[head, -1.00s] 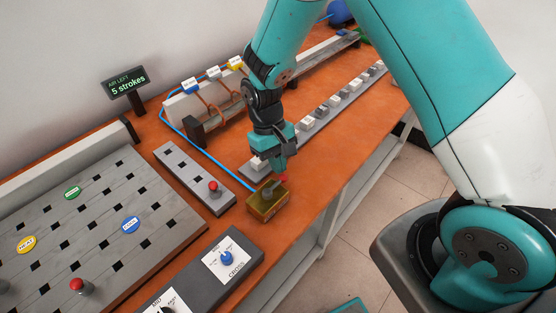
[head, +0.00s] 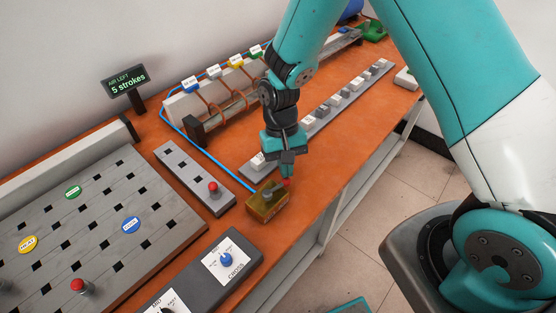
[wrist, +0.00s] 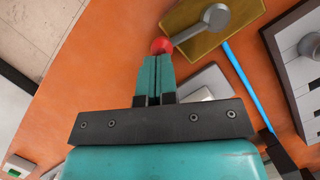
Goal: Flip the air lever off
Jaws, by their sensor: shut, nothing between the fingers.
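The air lever is a brass-yellow box (head: 267,205) with a grey handle ending in a red knob, joined to a blue air hose. In the wrist view the grey handle (wrist: 205,24) lies across the box, and its red knob (wrist: 162,45) sticks out past the box's edge. My gripper (head: 287,174) is shut and empty, pointing down right by the knob. In the wrist view my fingertips (wrist: 157,58) are together just below the knob in the picture and partly overlap it. I cannot tell whether they touch it.
A long grey rail with several blocks (head: 322,108) runs behind my gripper. A grey strip with a red button (head: 214,188) lies left of the box, and a dial panel (head: 225,258) in front. A sign (head: 126,84) reads 5 strokes. Orange table (head: 335,162) is clear to the right.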

